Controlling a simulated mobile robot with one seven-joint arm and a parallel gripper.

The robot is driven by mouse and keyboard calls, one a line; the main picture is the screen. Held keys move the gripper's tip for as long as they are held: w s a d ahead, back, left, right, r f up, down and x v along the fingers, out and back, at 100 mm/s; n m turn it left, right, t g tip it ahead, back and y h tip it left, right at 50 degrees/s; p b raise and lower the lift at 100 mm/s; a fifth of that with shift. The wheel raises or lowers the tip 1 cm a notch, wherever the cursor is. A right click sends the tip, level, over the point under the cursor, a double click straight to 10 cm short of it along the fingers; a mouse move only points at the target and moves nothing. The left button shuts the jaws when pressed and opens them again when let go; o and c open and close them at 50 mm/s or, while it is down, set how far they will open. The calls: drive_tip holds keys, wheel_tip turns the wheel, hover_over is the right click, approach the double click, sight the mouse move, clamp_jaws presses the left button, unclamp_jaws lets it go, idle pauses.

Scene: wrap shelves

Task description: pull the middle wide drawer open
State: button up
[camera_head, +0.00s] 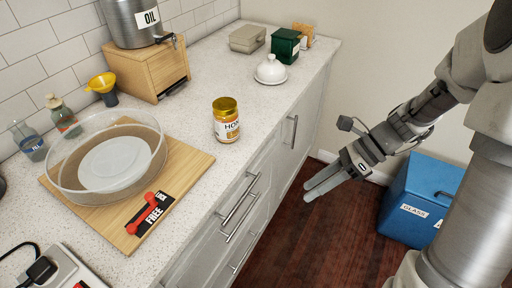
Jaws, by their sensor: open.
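The grey cabinet front below the counter has a stack of wide drawers with metal bar handles, seen steeply from above. The top bar handle (239,197) sits just under the counter edge. The middle wide drawer's handle appears to be the bar below it (241,221). Another bar (243,255) shows lower down. The drawers look shut, though their faces are strongly foreshortened. My gripper (308,191) is open and empty, in free air over the floor to the right of the cabinet. It is apart from every handle.
A vertical handle (293,130) marks a cabinet door farther back. A blue bin (408,205) labelled "GLASS" stands on the floor at right. The counter (190,195) holds a honey jar (226,122), a glass bowl (72,165) and a wooden board (188,172). The dark floor before the drawers is clear.

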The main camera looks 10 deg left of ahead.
wheel_tip(320, 180, down, 10)
drive_tip(key=w+m+y+b, duration=0.3)
drive_tip(key=m, duration=0.4)
drive_tip(key=m+t+y+b, duration=0.3)
drive_tip(key=m+y+b, duration=0.1)
drive_tip(key=m, duration=0.5)
approach(245, 214)
drive_tip(key=a+b, duration=0.1)
drive_tip(key=a, duration=0.2)
drive_tip(key=a+f+b, duration=0.1)
drive_tip(key=a, duration=0.2)
drive_tip(key=a+f+b, duration=0.1)
drive_tip(key=a, duration=0.3)
drive_tip(key=shift+f, duration=0.25)
drive_tip(key=shift+d, duration=0.1)
clamp_jaws()
